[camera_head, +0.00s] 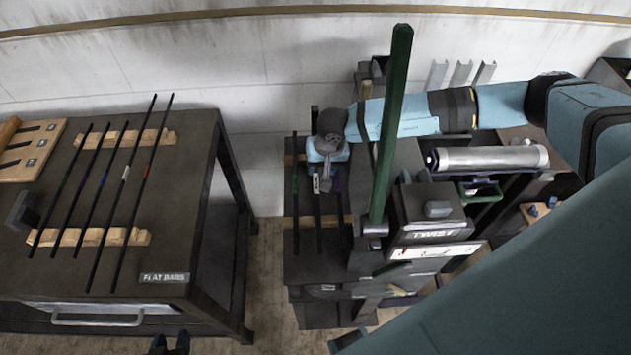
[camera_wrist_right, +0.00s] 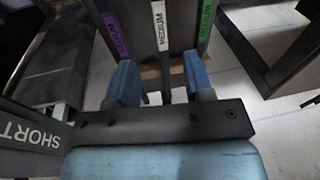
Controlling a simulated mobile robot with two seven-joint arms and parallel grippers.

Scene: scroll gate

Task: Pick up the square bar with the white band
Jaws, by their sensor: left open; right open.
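The square bar with the white band (camera_head: 319,222) lies in the middle of three bars on the dark stand. In the right wrist view its white band (camera_wrist_right: 160,25) reads "MEDIUM", with a purple-banded bar (camera_wrist_right: 117,35) to the left and a green-banded bar (camera_wrist_right: 207,22) to the right. My right gripper (camera_wrist_right: 160,78) is open over the rack, its blue fingers on either side of the white-banded bar; contact cannot be told. In the head view my right gripper (camera_head: 326,178) hides part of the bars. My left gripper (camera_head: 170,342) is open at the bottom edge, far from the rack.
Wooden supports (camera_head: 293,222) carry the bars. A tall green post (camera_head: 391,120) and the "TWIST" machine (camera_head: 430,234) stand close to the right of the rack. A table (camera_head: 190,225) labelled "FLAT BARS" holds several thin bars at left. Floor shows between the tables.

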